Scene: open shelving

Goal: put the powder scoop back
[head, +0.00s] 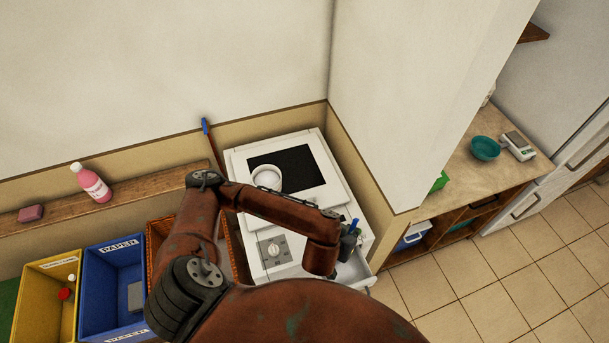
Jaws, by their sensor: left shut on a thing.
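My left arm reaches over a white top-panel machine (303,213), and its left gripper (349,240) is at the machine's front right corner. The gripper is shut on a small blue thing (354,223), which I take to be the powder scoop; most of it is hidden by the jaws. An open white drawer (357,270) sticks out of the machine's front just below the gripper. I cannot tell whether the scoop touches the drawer. My right gripper is not in view.
A white round container (268,177) stands on the machine's top. Yellow (34,290) and blue (108,258) bins stand left. A pink bottle (94,184) and pink block (31,214) are on a ledge. A counter at right holds a teal bowl (484,148) and scale (517,146).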

